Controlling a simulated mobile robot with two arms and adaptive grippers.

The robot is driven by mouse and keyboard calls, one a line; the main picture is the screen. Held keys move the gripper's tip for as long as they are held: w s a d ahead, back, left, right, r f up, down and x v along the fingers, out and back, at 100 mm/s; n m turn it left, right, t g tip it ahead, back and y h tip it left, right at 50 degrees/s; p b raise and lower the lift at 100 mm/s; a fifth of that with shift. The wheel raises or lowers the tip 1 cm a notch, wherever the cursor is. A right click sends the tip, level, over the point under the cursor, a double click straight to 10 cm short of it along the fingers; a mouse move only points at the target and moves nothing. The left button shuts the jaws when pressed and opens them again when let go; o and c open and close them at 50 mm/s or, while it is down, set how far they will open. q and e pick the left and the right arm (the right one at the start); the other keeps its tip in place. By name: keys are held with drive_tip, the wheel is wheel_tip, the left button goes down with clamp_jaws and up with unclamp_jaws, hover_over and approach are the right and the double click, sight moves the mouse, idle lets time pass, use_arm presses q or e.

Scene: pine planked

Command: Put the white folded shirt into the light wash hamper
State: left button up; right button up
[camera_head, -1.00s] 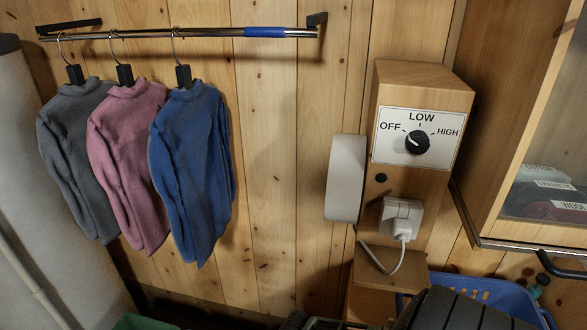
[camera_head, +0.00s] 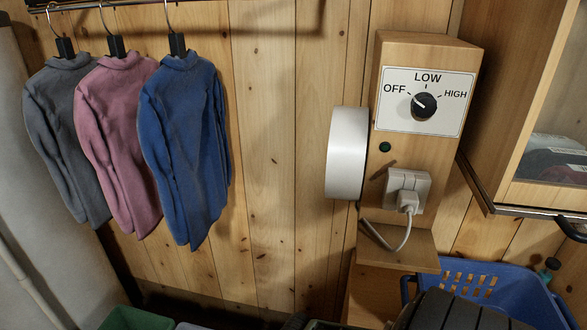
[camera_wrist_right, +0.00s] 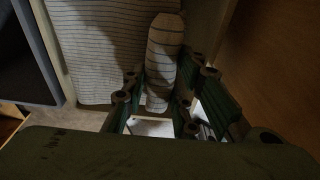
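I cannot make out the white folded shirt in either view. No hamper is clearly marked as the light wash one; only the tops of some containers show low in the head view. My right gripper (camera_wrist_right: 180,108) shows in the dim right wrist view, its green-padded fingers spread apart. A striped, rounded padded piece (camera_wrist_right: 163,62) appears between and beyond the fingers; I see no clear grip on it. My left gripper is not in view.
A blue basket (camera_head: 490,285) stands at lower right, a green container (camera_head: 128,318) at lower left. A wooden post carries a dial panel (camera_head: 424,105) and a plug (camera_head: 407,192). Grey, pink and blue shirts (camera_head: 187,150) hang at left. A glass-fronted cabinet (camera_head: 555,165) is at right.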

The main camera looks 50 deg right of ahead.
drive_tip(key=o, duration=0.5)
wheel_tip(320, 180, up, 12)
drive_tip(key=d, duration=0.1)
drive_tip(key=shift+w+d, duration=0.3)
drive_tip(key=shift+w, duration=0.1)
drive_tip(key=shift+f, duration=0.1)
idle(0.5)
